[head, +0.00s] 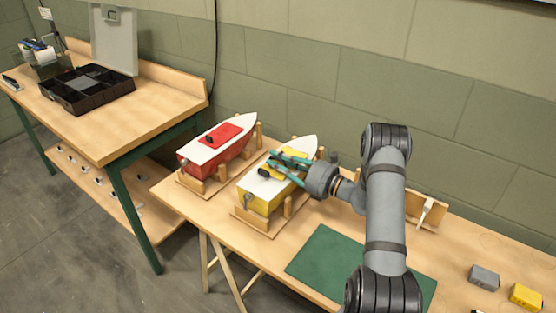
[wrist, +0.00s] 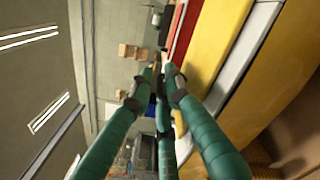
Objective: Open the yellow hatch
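The yellow boat (head: 257,200) sits upright on a wooden stand at the near side of the red boat. Its yellow hatch (head: 265,189) is on the white deck and looks closed; a small black part (head: 264,172) shows at the deck. My gripper (head: 270,158) has teal fingers reaching over the deck from the right, and they hide part of it. Whether a fingertip touches the hatch is unclear.
The red boat (head: 222,145) stands close behind on its own stand. A green mat (head: 325,262) lies to the right. A grey block (head: 484,277) and a yellow block (head: 525,296) lie at the far right. An open black case (head: 88,92) is on the left table.

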